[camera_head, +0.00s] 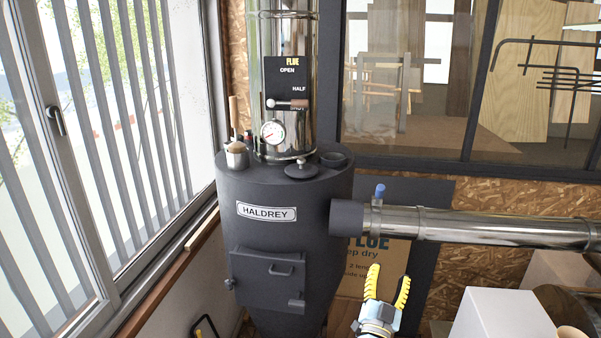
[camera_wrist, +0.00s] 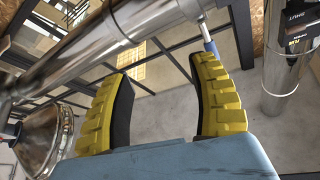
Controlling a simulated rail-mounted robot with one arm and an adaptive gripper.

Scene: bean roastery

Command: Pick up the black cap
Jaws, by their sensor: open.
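A black cap (camera_head: 301,169) with a small knob on top lies on the flat top of the dark HALDREY cylinder (camera_head: 262,250), just in front of the chrome flue. A short dark round collar (camera_head: 333,158) stands to its right. My gripper (camera_head: 387,282), with yellow ribbed fingers, is open and empty. It is below the horizontal chrome pipe in the picture, right of the cylinder and well apart from the cap. In the wrist view my open gripper (camera_wrist: 160,85) shows only free space between its fingers; I cannot make out the cap there.
The horizontal chrome pipe (camera_head: 480,228) with a blue-handled valve (camera_head: 380,191) runs right from the cylinder. The upright flue (camera_head: 284,80) carries a dial and a lever. A metal cup (camera_head: 236,155) with a wooden-handled tool stands left of the cap. White boxes (camera_head: 502,315) are at lower right.

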